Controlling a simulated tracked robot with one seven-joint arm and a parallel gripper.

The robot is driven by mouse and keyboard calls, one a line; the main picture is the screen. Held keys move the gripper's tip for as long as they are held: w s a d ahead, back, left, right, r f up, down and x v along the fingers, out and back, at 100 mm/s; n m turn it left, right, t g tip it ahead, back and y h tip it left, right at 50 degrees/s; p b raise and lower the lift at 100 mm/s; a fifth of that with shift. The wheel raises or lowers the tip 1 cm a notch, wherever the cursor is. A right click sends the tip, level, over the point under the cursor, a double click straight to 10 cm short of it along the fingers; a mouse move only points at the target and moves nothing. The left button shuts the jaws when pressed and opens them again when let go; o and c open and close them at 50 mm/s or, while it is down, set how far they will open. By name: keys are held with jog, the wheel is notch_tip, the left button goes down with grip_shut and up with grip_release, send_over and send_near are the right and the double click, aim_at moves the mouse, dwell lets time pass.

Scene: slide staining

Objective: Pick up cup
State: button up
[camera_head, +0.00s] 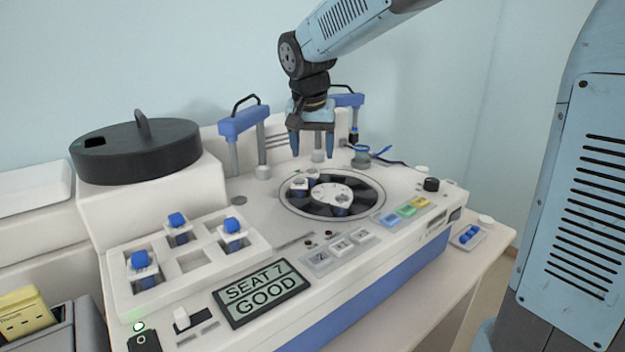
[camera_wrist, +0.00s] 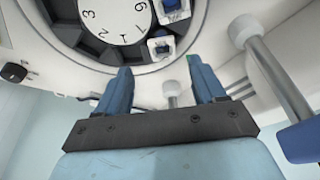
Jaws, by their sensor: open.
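My gripper (camera_head: 312,153) is open and empty, pointing down above the back of the round rotor (camera_head: 330,198). In the wrist view its two blue fingers (camera_wrist: 161,82) are apart with nothing between them. White cups with blue parts sit in rotor seats; one cup (camera_wrist: 161,47) shows just beyond the fingers, and a second cup (camera_wrist: 172,10) is at the top edge. Several blue-topped cups stand in the white rack (camera_head: 193,262) at the front left. A small greenish vessel (camera_head: 361,157) stands behind the rotor. I cannot tell which one the task means.
A display (camera_head: 262,293) reads "SEAT 7 GOOD". Blue-topped posts (camera_head: 244,121) stand behind the rotor, close to my gripper. A dark round lid (camera_head: 136,150) rests on the raised left part. Coloured buttons (camera_head: 405,209) line the front right. One rack opening is empty.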

aim_at(312, 180)
jog(key=shift+a+x, duration=0.2)
jog(key=shift+x, duration=2.9)
jog(key=c, duration=1.1)
